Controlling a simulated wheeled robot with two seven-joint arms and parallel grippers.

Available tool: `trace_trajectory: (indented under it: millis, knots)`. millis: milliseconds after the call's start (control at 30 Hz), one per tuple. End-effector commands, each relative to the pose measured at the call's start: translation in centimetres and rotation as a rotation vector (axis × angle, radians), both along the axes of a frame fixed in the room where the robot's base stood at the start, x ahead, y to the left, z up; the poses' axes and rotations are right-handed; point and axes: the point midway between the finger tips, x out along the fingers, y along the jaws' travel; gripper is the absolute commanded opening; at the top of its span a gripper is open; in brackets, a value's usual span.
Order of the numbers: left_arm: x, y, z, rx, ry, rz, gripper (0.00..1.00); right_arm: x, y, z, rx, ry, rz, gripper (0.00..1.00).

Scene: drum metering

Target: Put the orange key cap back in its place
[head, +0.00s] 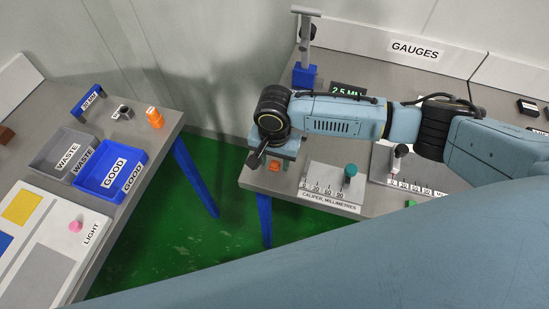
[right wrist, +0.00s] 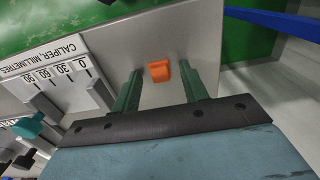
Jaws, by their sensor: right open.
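A small orange block, which looks like the key cap (head: 275,166), lies on the near left corner of the gauges table. In the right wrist view the orange cap (right wrist: 160,71) shows between my two green fingers, near their tips. My right gripper (head: 268,158) is over that corner, pointing down, and is open. The right wrist view shows the gripper (right wrist: 161,72) with a gap on each side of the cap. Another orange piece (head: 155,117) with a small label stands on the left table. I cannot tell which spot is the cap's place. My left gripper is not in view.
A caliper board (head: 329,187) with a teal knob (head: 350,170) is close right of the gripper. A blue-based stand (head: 304,76) and a display (head: 348,90) are behind. The left table holds a grey waste bin (head: 45,152) and a blue good bin (head: 92,181). Green floor separates the tables.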

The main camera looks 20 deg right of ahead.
Motion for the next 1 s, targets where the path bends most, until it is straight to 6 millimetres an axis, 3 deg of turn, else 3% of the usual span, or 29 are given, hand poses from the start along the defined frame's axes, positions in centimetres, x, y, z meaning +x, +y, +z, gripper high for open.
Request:
trace_trajectory:
  millis: [167,400,600,800,1000]
  knots:
    - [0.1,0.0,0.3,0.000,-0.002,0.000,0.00,0.0,0.1,2.1,0.003,-0.003,0.001,0.44]
    - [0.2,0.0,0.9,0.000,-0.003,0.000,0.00,0.1,0.0,7.4,0.004,-0.004,0.000,0.44]
    - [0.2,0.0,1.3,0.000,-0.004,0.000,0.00,0.0,0.0,10.8,0.002,-0.002,0.000,0.44]
    - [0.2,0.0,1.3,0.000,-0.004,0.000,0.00,0.0,0.0,12.2,0.000,-0.001,-0.001,0.44]
    - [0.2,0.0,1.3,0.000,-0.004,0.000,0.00,0.0,0.0,12.2,0.001,-0.001,-0.001,0.44]
